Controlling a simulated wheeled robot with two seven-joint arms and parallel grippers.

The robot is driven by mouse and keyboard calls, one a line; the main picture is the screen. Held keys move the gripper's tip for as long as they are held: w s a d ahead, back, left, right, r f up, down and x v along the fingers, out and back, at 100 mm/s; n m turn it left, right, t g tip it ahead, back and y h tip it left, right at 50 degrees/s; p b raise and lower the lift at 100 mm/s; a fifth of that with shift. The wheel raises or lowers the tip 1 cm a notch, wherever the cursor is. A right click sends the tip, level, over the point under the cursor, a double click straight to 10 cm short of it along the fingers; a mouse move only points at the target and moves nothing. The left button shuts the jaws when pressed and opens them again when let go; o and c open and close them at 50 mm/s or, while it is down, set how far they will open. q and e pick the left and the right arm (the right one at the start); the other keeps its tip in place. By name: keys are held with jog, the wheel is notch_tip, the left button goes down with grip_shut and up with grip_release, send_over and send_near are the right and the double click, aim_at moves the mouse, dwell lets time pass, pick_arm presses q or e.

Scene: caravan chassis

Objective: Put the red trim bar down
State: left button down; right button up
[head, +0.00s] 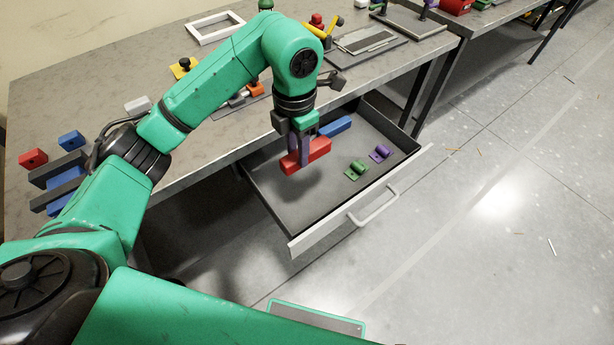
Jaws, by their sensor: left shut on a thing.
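The red trim bar (316,151) is held in my left gripper (300,152), which points down over the open drawer (278,205). The gripper's fingers are shut around the bar and hide part of its middle. The bar seems to be a little above the drawer floor, with a dark shadow below it; the exact gap is hard to tell. My right gripper is not in view.
In the drawer, a blue bar (336,127) lies at the back, with a green part (356,169) and a purple part (380,153) to the right. The drawer's front left floor is bare. The workbench (85,90) carries blocks and tools.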

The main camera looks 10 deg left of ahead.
pick_arm(q)
notch_tip(320, 180, down, 15)
jog(key=shift+r+p, duration=0.2)
jog(key=shift+p, duration=1.05)
jog(key=shift+w+f, duration=0.1)
jog(key=shift+f, duration=0.4)
jog(key=c, duration=0.5)
grip_release()
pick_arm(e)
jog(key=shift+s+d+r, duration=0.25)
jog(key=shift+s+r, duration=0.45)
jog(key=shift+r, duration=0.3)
pick_arm(q)
jog(key=shift+r, duration=0.3)
notch_tip(320, 180, up, 11)
jog(key=b, duration=0.2)
jog(key=shift+f+b, duration=0.1)
jog(key=shift+b, duration=0.3)
jog(key=shift+r, duration=0.5)
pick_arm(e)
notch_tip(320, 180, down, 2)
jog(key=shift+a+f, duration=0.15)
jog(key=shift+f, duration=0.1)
